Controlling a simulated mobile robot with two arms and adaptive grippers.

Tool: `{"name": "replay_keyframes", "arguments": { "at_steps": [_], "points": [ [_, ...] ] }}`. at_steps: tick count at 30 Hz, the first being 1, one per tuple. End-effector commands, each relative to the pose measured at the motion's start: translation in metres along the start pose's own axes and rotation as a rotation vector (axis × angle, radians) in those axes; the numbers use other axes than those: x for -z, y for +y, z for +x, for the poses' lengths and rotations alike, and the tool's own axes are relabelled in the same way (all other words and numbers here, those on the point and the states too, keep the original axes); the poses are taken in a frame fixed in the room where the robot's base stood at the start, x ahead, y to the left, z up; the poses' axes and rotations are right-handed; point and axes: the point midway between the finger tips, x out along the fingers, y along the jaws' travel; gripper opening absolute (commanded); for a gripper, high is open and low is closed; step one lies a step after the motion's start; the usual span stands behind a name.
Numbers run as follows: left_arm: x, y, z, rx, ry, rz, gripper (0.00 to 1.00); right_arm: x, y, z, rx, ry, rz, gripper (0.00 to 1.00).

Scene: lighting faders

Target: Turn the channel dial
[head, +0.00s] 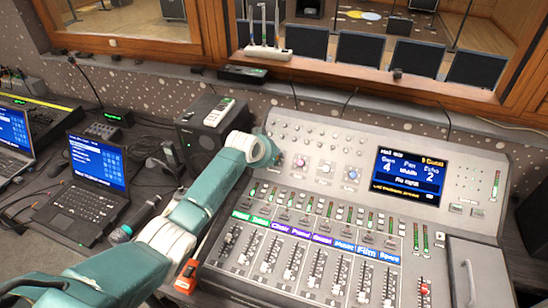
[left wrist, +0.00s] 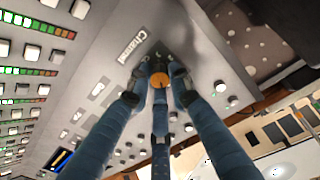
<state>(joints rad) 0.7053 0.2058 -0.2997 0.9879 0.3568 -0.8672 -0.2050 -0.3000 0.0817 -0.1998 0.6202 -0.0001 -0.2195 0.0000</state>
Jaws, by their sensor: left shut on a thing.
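The channel dial (left wrist: 160,81) shows an orange cap in the left wrist view, beside the printed word "Channel" on the grey mixing console (head: 470,165). My left gripper (left wrist: 160,96) has its blue fingers closed around this dial. In the head view the teal left arm reaches from the lower left to the console's upper left, where the gripper (head: 272,157) hides the dial. The dial's pointer cannot be made out. The console screen (head: 410,177) shows Gain 4, Pan Middle and Echo 2. My right gripper is in neither view.
Several faders fill the lower console. A black speaker (head: 200,135) and a laptop (head: 85,185) stand to the left. A window ledge runs behind.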

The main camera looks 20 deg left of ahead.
Motion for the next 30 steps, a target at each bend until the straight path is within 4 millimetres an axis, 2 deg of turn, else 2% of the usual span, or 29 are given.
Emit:
{"name": "replay_keyframes", "arguments": {
  "at_steps": [30],
  "points": [
    [0.005, -0.001, 0.000, -0.060, -0.049, 0.956, 0.00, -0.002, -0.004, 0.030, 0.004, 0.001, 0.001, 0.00]
  ]
}}
